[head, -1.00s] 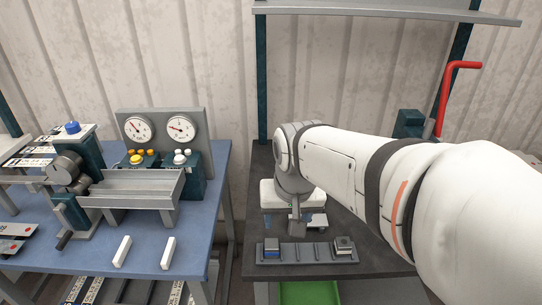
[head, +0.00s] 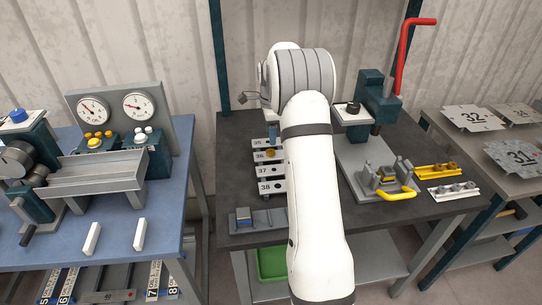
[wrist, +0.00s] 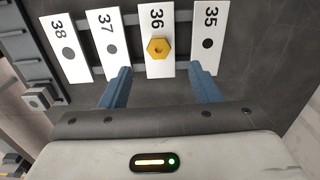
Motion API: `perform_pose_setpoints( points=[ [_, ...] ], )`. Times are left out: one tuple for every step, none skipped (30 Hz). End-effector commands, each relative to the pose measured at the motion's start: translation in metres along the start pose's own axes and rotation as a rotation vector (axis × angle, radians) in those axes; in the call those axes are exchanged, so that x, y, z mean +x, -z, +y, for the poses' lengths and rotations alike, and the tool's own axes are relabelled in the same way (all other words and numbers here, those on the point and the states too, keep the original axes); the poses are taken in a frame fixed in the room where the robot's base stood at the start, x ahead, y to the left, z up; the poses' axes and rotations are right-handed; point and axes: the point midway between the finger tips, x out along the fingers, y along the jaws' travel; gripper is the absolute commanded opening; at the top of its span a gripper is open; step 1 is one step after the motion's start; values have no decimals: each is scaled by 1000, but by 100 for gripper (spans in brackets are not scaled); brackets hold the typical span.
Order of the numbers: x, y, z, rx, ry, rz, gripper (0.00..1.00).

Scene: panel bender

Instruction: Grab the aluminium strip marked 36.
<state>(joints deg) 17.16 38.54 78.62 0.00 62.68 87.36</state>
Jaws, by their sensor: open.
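Strips 37 (wrist: 106,60) and 38 (wrist: 66,65) lie left of it, and 35 (wrist: 207,60) right, in the wrist view. A grey rack (head: 270,221) sits at the bench's front. A press with a red lever (head: 402,60) stands to the right.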

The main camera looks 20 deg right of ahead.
Motion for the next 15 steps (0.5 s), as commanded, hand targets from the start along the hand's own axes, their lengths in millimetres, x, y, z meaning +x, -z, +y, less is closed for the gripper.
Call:
perform_pose_setpoints(
  points=[
    [5, 2, -2, 13, -3, 0, 56],
    [8, 2, -3, 18, -4, 0, 56],
    [12, 2, -3, 23, -6, 0, 56],
    [15, 2, -3, 24, -7, 0, 56],
    [18, 2, -3, 24, -6, 0, 56],
    [22, 2, -2, 24, -5, 0, 56],
    [26, 2, -2, 23, -6, 0, 56],
    [29, 2, -2, 23, -6, 0, 56],
    [33, 2, -2, 23, -5, 0, 56],
    [37, 2, -1, 22, -7, 0, 56],
    [40, 1, 0, 22, -7, 0, 56],
    [46, 0, 0, 22, -6, 0, 56],
    [50, 0, 1, 22, -7, 0, 56],
    [55, 0, 1, 22, -7, 0, 56],
    [62, -1, 2, 22, -8, 0, 56]
  ],
)
